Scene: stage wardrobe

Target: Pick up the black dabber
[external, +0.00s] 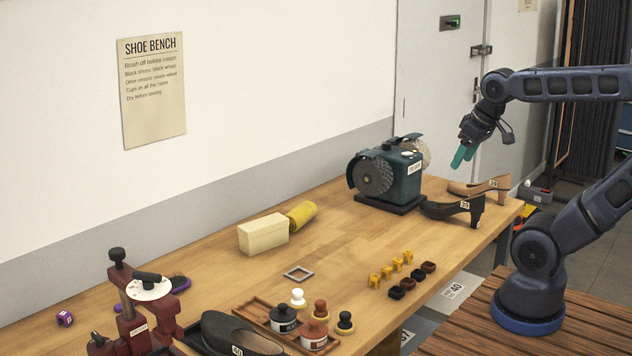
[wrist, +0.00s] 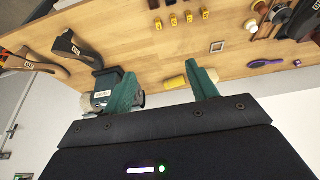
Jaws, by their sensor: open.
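The black dabber (external: 345,322) stands upright on the bench near its front edge, a dark knob with a pale yellowish band around it. It is just right of a brown dabber (external: 320,309) and a white dabber (external: 298,298). My gripper (external: 462,160) is raised above the far right end of the bench, beyond the grinder and far from the dabbers. In the wrist view its teal fingers (wrist: 161,74) are spread apart with nothing between them. Small dabbers show at the upper right there, too small to tell apart for certain.
A wooden tray (external: 247,311) with two jars sits beside the dabbers, with a black shoe (external: 235,335) in front. Yellow and dark small cups (external: 397,292) line the front edge. The green grinder (external: 402,178) and heeled shoes (external: 455,208) stand at right. Mid-bench is largely clear.

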